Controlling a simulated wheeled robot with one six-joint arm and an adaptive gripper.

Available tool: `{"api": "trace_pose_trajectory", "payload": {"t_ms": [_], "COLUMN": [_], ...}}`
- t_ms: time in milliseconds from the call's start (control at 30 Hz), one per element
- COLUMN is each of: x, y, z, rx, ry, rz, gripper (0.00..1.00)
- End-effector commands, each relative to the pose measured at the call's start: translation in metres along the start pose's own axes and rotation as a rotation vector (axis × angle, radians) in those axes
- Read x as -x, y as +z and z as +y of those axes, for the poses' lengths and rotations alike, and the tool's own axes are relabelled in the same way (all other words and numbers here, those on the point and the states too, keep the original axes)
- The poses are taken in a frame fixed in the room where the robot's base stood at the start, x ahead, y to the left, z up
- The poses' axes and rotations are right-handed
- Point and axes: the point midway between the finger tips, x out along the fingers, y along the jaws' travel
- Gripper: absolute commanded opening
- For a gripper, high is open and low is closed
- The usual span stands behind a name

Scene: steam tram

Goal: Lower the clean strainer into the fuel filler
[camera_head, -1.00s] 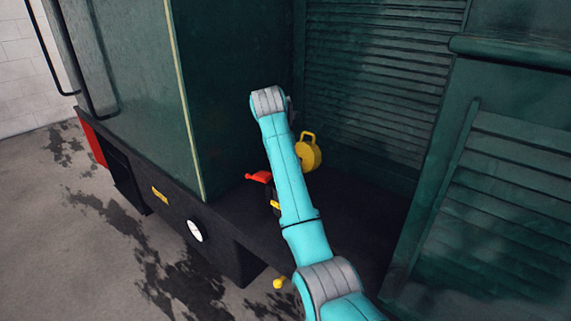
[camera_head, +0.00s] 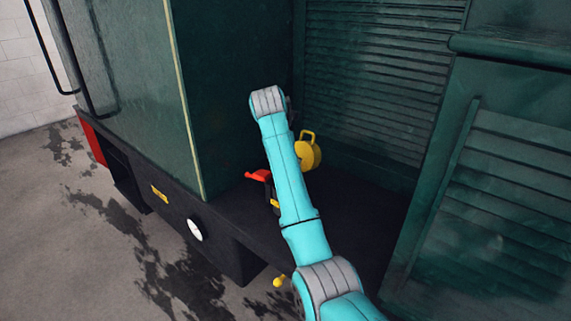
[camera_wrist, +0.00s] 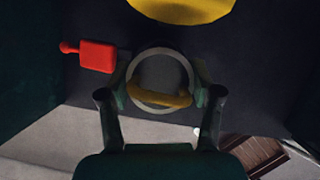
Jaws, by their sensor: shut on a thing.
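In the wrist view my gripper (camera_wrist: 160,98) is shut on a yellow bar, which I take to be the handle of the strainer (camera_wrist: 160,99). The bar lies across the lower part of a pale grey round ring (camera_wrist: 160,53). I cannot tell whether this ring is the strainer's rim or the fuel filler's mouth, nor how deep the strainer sits. The inside of the ring is dark. In the head view my arm hides most of my gripper and the ring.
A yellow round cap with a loop handle (camera_head: 309,153) stands behind my arm; its edge shows in the wrist view (camera_wrist: 183,9). A red lever (camera_head: 257,175) is left of the ring (camera_wrist: 97,56). Green tram walls (camera_head: 235,90) and louvred panels (camera_head: 380,80) enclose the dark deck (camera_head: 350,220).

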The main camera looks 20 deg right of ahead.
Motion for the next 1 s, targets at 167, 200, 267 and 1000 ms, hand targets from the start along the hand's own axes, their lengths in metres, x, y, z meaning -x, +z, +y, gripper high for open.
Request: {"api": "trace_pose_trajectory", "payload": {"t_ms": [167, 200, 267, 1000], "x": [-0.003, -0.004, -0.005, -0.017], "y": [-0.001, -0.002, -0.002, -0.007], "z": [0.0, 0.0, 0.0, 0.0], "rx": [0.0, 0.0, 0.0, 0.0], "ry": [0.0, 0.0, 0.0, 0.0], "rz": [0.0, 0.0, 0.0, 0.0], "gripper": [0.27, 0.27, 0.27, 0.27]}}
